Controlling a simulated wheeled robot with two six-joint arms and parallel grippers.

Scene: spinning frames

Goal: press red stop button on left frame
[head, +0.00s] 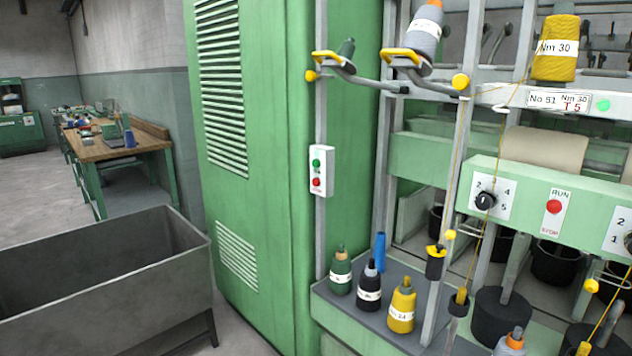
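A small white switch box (326,157) is fixed to an upright grey post beside the tall green cabinet. It carries a green button (316,163) above a red button (316,182). A second, larger red button (554,206) sits on a white plate marked RUN above and STOP below, on the pale green rail (520,190) of the spinning frame at right. Neither red button is covered by anything. Neither of my grippers shows in the head view.
A grey metal bin (100,275) stands at lower left, with open floor beyond it. A green cabinet (270,150) fills the middle. Yarn cones, including a yellow one (402,306), stand on a low shelf. A rotary knob (485,200) is left of the RUN/STOP plate.

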